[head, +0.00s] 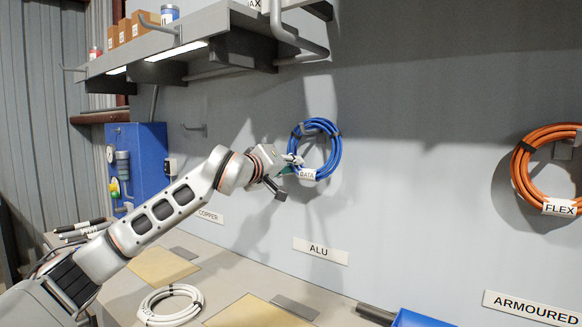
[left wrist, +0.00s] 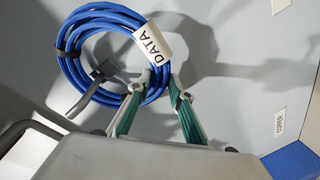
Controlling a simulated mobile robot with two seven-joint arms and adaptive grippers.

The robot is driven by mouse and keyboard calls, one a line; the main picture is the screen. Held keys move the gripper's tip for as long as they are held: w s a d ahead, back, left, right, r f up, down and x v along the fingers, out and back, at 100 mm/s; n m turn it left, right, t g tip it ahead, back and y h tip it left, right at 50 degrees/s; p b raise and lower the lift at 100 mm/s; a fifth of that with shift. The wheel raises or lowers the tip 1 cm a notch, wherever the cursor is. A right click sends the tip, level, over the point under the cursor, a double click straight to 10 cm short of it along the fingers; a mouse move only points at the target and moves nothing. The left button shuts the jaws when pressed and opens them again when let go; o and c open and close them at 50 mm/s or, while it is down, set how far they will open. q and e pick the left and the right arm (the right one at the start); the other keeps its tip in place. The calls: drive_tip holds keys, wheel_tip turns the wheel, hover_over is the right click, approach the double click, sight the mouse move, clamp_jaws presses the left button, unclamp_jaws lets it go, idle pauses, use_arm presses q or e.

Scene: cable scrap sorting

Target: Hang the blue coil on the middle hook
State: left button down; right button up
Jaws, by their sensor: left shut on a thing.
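The blue coil (head: 335,156) with a white DATA tag hangs upright against the grey wall, above the ALU label (head: 320,251). My left gripper (head: 291,163) is shut on the coil's lower left side, beside the tag. In the left wrist view the fingertips (left wrist: 161,86) pinch the blue coil (left wrist: 75,45) near the tag. The grey middle hook (left wrist: 90,92) comes out from inside the ring and crosses in front of the strands, so the coil is around it. I cannot tell whether the coil's weight rests on the hook. My right gripper is not in view.
An orange coil (head: 522,170) tagged FLEX hangs at the right above the ARMOURED label (head: 530,308). An empty hook (head: 196,129) is above the COPPER label (head: 210,216). A white coil (head: 147,309) lies on the bench. A shelf (head: 180,45) juts out overhead.

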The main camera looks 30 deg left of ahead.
use_arm(q)
drive_tip(key=c, duration=1.7)
unclamp_jaws()
drive_tip(key=shift+s, duration=0.1)
